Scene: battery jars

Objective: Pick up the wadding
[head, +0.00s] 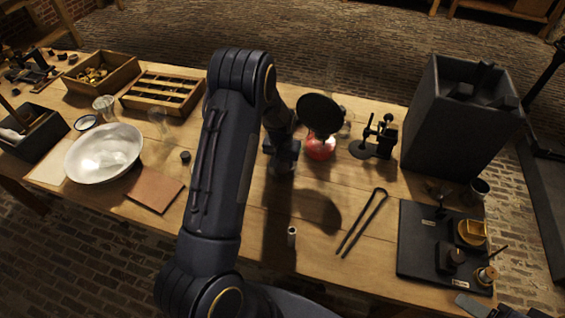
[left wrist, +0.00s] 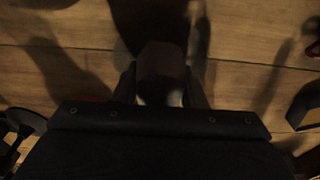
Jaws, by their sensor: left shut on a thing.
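My left gripper (head: 284,165) is over the middle of the table, below the round dark disc. In the left wrist view its fingers (left wrist: 160,88) are shut on a dark, brownish, blunt-ended thing (left wrist: 160,62). The light is too dim to tell whether this is the wadding. In the head view the arm and wrist mostly hide what is held. A shadow falls on the boards to its right. A pale patch (head: 112,160) shows in the white bowl (head: 76,166); I cannot tell what it is.
A red flask (head: 320,148) and a small dark stand (head: 362,148) are close on the right. Tongs (head: 361,222) and a small cylinder (head: 292,236) lie nearer. A tall black box (head: 450,125) and a black board (head: 418,245) fill the right. Wooden trays (head: 127,101) stand back left.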

